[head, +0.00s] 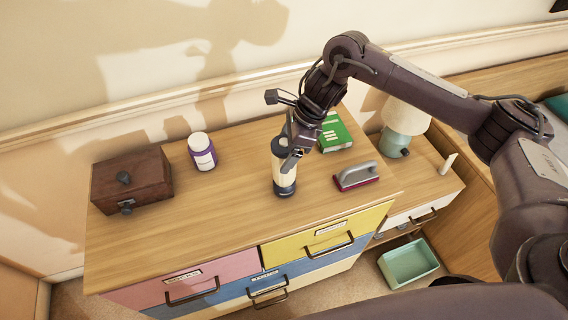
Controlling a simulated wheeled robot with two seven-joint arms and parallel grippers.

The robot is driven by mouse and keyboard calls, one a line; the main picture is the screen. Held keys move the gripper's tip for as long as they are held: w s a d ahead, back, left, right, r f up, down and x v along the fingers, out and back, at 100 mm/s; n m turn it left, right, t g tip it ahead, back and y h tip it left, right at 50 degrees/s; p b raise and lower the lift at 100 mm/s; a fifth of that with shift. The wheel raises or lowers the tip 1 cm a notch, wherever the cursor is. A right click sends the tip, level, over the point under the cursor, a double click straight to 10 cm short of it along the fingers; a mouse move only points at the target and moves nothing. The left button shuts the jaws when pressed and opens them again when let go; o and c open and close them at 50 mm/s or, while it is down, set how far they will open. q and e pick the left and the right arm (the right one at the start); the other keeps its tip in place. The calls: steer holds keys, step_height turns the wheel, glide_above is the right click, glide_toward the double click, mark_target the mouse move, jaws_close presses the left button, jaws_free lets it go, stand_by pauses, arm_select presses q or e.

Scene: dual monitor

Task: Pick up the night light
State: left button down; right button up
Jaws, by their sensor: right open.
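A cylinder with a cream body and dark base and top, which looks like the night light (280,177), stands upright on the wooden dresser top (225,215). My right gripper (289,154) reaches down from above at its upper part, with fingers open. The gripper hides part of its upper right side, and I cannot tell whether the fingers touch it. My left gripper is not in view.
A dark wooden box (150,180) and a white and purple bottle (202,152) stand to the left. A lamp (402,125) stands farther right. A green bin (409,263) is on the floor.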

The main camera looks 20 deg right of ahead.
steer(key=shift+x, duration=1.15)
steer(key=shift+w+a+f, duration=0.15)
steer(key=shift+a+f, duration=0.05)
steer(key=c, duration=1.6)
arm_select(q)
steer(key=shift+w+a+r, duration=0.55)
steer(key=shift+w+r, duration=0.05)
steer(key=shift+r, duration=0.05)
